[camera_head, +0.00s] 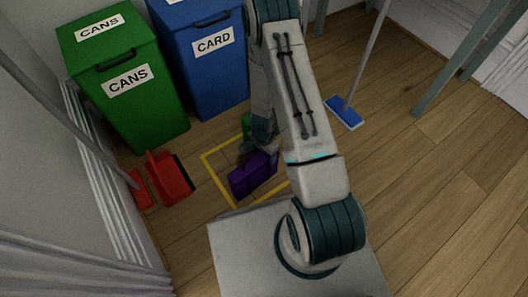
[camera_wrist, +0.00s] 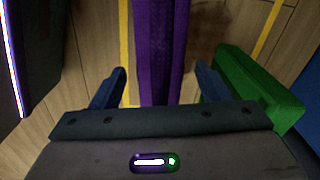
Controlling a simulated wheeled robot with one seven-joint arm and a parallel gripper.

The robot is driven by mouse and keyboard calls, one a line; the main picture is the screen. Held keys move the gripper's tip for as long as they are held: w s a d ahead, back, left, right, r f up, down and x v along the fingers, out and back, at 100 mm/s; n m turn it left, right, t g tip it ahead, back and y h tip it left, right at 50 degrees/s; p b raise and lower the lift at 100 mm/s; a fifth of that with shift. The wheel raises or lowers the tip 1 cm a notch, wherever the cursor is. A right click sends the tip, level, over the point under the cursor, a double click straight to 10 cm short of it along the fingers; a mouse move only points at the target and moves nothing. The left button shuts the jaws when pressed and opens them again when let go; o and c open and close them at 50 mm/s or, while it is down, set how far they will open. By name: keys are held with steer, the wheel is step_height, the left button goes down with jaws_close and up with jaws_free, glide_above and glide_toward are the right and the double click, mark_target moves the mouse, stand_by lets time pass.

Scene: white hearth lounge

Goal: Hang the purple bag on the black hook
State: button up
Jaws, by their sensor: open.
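The purple bag (camera_head: 254,175) stands on the wooden floor inside a yellow taped outline, in front of the bins. My gripper (camera_head: 258,142) is at the bag's far side, partly hidden by my arm. In the wrist view, my gripper (camera_wrist: 160,85) is open, with its two blue-grey fingers on either side of the bag's narrow purple upper part (camera_wrist: 158,45). There is a gap on each side, so the fingers do not appear to touch it. A green object (camera_wrist: 250,85) lies beside the right finger. I see no black hook in either view.
A green CANS bin (camera_head: 125,80) and a blue CARD bin (camera_head: 205,60) stand at the back. A red dustpan (camera_head: 170,178) is at the left, near the wall.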

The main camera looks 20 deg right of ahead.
steer(key=s+a+r+n+y+p, duration=0.1)
steer(key=a+r+n+p, duration=0.15)
steer(key=r, duration=1.35)
steer(key=s+a+r+n+y+p, duration=0.1)
steer(key=r+n+p, duration=0.3)
steer(key=r, duration=1.3)
steer(key=s+d+r+n+t+h, duration=0.1)
steer(key=s+d+r+n+h, duration=0.15)
steer(key=s+r+n, duration=0.7)
step_height(320, 180, up, 37)
steer(key=s+d+m+t+p, duration=0.1)
steer(key=m+p, duration=0.3)
steer(key=p, duration=2.6)
steer(key=shift+s+t, duration=0.4)
steer(key=shift+s, duration=0.05)
steer(key=shift+s+r+y+p, duration=0.1)
steer(key=shift+r+y+p, duration=0.15)
steer(key=shift+r+p, duration=0.25)
